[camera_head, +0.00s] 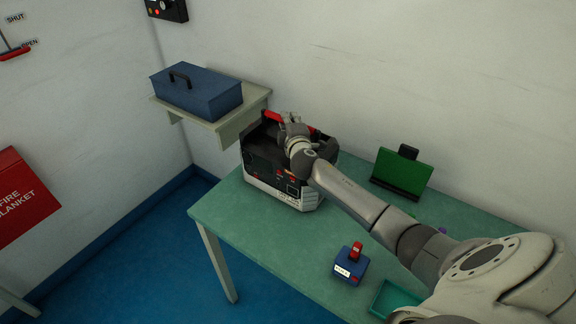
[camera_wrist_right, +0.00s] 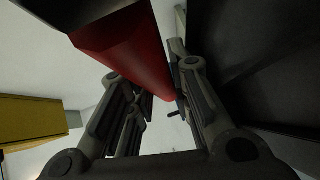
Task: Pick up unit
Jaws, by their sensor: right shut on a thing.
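The unit (camera_head: 262,172) is a black and light grey box with a red handle along its top. It stands at the back left of the green table (camera_head: 240,222). My right gripper (camera_head: 284,120) is at the top of the unit and shut on its red handle. In the right wrist view the red handle (camera_wrist_right: 130,55) runs between the two fingers of my right gripper (camera_wrist_right: 158,92), and a dark body fills the right side. The arm hides part of the unit's top and right side. My left gripper is not in view.
A blue toolbox (camera_head: 200,92) sits on a wall shelf (camera_head: 240,118) just behind and left of the unit. A green panel on a dark stand (camera_head: 402,173), a small blue box with a red top (camera_head: 350,267) and a green tray (camera_head: 392,298) are on the table.

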